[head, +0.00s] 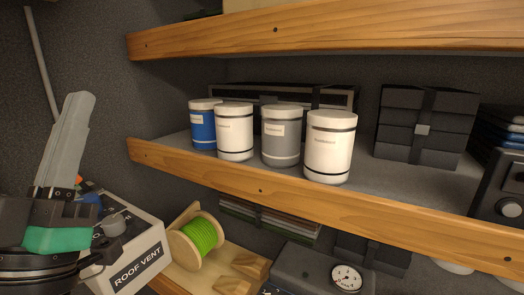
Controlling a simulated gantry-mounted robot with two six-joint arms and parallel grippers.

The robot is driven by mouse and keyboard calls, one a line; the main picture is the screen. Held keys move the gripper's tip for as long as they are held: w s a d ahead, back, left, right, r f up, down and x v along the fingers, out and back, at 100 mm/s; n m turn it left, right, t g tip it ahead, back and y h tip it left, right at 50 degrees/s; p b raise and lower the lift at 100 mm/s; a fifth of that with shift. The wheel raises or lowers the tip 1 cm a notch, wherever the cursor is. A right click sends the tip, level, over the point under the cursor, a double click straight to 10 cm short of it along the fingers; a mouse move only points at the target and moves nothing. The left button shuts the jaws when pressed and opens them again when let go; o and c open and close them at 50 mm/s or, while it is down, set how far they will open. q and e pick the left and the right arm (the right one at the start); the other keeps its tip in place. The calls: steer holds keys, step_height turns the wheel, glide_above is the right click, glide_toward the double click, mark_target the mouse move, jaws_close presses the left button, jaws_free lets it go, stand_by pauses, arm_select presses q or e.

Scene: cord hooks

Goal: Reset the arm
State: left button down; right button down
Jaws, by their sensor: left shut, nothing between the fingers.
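My left gripper (66,140) is at the left edge of the head view, with grey fingers pointing up and a green band at its base. Its fingers are together and hold nothing. It is in front of the grey wall, left of the wooden shelf and above the roof vent box. It appears apart from the shelf. My right gripper does not show. No cord hooks can be made out.
A wooden-edged shelf (262,190) holds a blue can (203,130), a grey can (281,142) and white cans. Below are a "ROOF VENT" box (140,262), a green cord spool (198,236) and a gauge (346,278). Black stacked cases (420,125) stand right. The wall left of the shelf is clear.

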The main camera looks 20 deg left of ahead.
arm_select(q)
steer(key=s+d+m+h+p, duration=0.1)
steer(key=s+d+m+h, duration=0.2)
steer(key=d+m+h, duration=0.45)
step_height(320, 180, up, 16)
steer(key=n+p, duration=0.2)
steer(key=p, duration=1.4)
steer(key=shift+f, duration=0.25)
steer(key=shift+d+h, duration=0.1)
steer(key=shift+h, duration=0.15)
